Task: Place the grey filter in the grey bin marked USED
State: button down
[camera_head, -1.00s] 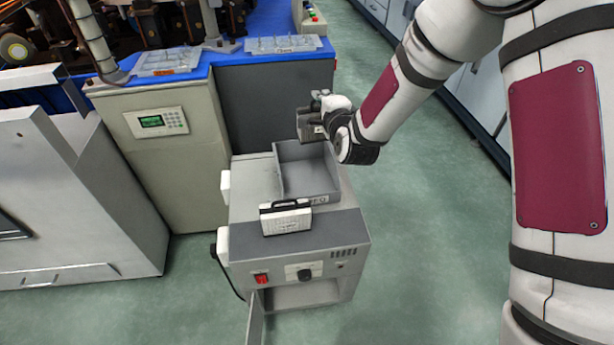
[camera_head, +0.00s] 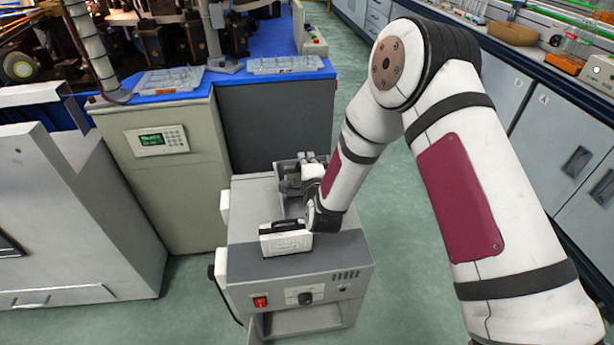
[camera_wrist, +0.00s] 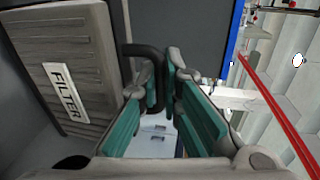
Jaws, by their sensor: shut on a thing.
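The grey filter (camera_wrist: 75,65), a ribbed block with a white FILTER label, fills the left of the wrist view. Its dark handle (camera_wrist: 130,50) reaches between the green pads of my gripper (camera_wrist: 168,80), which is shut on it. In the head view, my gripper (camera_head: 308,172) is low over the grey bin (camera_head: 279,178) on top of the machine. The filter there is small and partly hidden by my gripper. I cannot tell whether it touches the bin floor. The bin's front marking is hidden by my arm.
A white filter-like block with a black handle (camera_head: 286,241) stands just in front of the bin on the grey machine (camera_head: 340,255). A beige cabinet (camera_head: 160,180) stands to the left, with clear trays (camera_head: 172,80) on its blue top. Green floor (camera_head: 400,200) is free to the right.

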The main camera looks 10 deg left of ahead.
jog(key=shift+f+b, duration=0.5)
jog(key=shift+f, duration=1.7)
jog(key=shift+f, duration=0.15)
jog(key=c, duration=1.8)
grip_release()
jog(key=shift+o, duration=0.2)
jog(key=shift+s, duration=0.1)
jog(key=p+v, duration=0.2)
jog(key=v, duration=1)
